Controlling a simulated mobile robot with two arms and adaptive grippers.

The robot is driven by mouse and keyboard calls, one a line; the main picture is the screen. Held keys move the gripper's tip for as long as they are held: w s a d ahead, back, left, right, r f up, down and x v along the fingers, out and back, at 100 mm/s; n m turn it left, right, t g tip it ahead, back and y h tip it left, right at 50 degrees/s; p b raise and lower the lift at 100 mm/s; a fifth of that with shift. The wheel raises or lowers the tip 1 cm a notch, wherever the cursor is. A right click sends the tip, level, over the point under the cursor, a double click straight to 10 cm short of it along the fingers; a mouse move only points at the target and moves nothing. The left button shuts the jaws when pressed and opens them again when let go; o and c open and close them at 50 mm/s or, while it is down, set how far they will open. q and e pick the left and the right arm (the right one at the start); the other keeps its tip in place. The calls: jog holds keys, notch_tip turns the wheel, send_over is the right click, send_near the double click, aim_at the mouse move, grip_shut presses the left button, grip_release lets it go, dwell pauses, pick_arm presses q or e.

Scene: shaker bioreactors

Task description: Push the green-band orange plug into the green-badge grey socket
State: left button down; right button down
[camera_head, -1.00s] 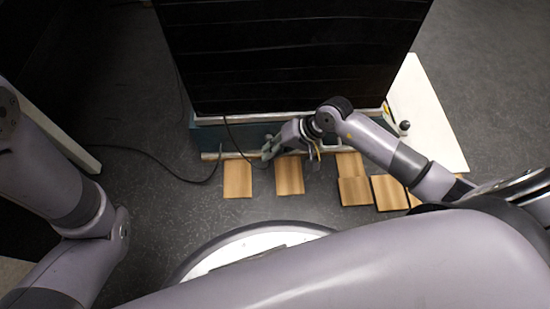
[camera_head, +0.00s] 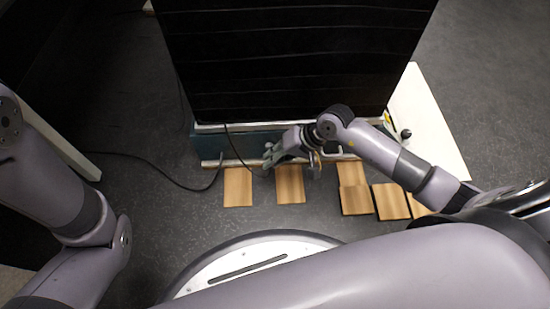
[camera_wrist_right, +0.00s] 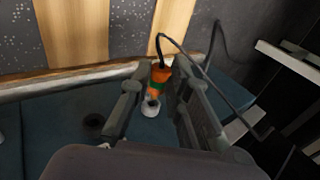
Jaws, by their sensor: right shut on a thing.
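The orange plug (camera_wrist_right: 159,78) with a green band shows in the right wrist view, with a dark cable leaving its top. My right gripper (camera_wrist_right: 157,84) is shut on it, one finger on each side. The plug's lower end is right at a light grey round socket (camera_wrist_right: 150,108) on the blue-teal panel. I cannot tell whether it has entered the socket, and no green badge can be made out. In the head view my right gripper (camera_head: 269,157) is at the front of the low teal unit, and the plug is too small to tell there. My left gripper is out of view.
Several wooden boards (camera_head: 238,187) lie on the floor before the unit. A large black cabinet (camera_head: 295,60) stands above it. A black cable (camera_head: 150,160) runs across the floor at left.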

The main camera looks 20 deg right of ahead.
jog(key=shift+b, duration=0.3)
dwell(0.5)
jog(key=shift+w+d+b, duration=0.25)
jog(key=shift+w+b, duration=0.55)
jog(key=shift+w, duration=0.2)
dwell(0.9)
jog(key=c, duration=1.4)
grip_release()
jog(key=shift+c, duration=0.2)
jog(key=v, duration=1.2)
jog(key=shift+s, duration=0.15)
